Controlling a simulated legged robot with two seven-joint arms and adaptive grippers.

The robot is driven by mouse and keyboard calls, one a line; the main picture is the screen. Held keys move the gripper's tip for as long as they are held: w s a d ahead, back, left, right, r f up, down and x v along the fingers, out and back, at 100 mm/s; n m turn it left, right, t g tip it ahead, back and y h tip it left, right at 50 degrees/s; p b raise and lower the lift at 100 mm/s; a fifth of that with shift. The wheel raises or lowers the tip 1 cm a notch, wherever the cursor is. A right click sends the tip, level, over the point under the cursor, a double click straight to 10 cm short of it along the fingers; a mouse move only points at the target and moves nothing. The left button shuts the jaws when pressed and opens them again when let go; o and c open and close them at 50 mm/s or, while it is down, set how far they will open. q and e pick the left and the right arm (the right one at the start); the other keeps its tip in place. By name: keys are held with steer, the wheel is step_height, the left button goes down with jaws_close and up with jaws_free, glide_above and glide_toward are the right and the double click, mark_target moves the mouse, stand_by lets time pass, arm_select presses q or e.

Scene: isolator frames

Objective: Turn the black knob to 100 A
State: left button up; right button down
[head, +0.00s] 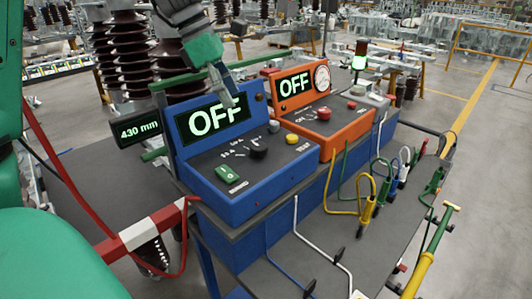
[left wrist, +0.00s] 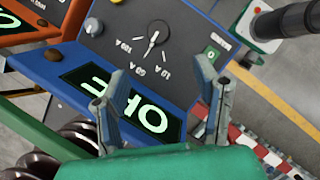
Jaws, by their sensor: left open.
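The black knob (head: 258,148) is on the sloped dark panel of the blue box (head: 237,207), whose display (head: 213,118) reads OFF. In the left wrist view the knob (left wrist: 157,34) has a white pointer line and printed labels for 100 A, 50 A and 10 A around it. The pointer lies toward the lower labels; I cannot tell its exact setting. My left gripper (head: 229,92) hangs in front of the display, above and behind the knob. In the left wrist view its fingers (left wrist: 162,74) are apart and empty, and the knob is beyond them, untouched. My right gripper is not in view.
A green switch (head: 227,173) and a yellow button (head: 292,139) flank the knob. An orange box (head: 331,128) with a red button and gauge stands to the right. A 430 mm sign (head: 139,128) is at the left.

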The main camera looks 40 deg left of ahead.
arm_select(q)
step_height(320, 180, down, 2)
steer(key=w, duration=0.1)
steer(key=b, duration=0.1)
glide_above(259, 146)
steer(key=s+a, duration=0.2)
step_height(259, 146, down, 5)
steer(key=shift+d+r, duration=0.1)
steer(key=shift+d, duration=0.05)
steer(key=x, duration=0.2)
steer(key=b+x, duration=0.1)
steer(key=x, duration=0.3)
steer(key=shift+w+a, duration=0.15)
steer(key=shift+a, duration=0.2)
steer(key=shift+w+a+f, duration=0.1)
steer(key=shift+f, duration=0.7)
steer(key=shift+d+r, duration=0.1)
steer(key=shift+d, duration=0.35)
steer(key=shift+c, duration=0.8)
steer(key=c, duration=1)
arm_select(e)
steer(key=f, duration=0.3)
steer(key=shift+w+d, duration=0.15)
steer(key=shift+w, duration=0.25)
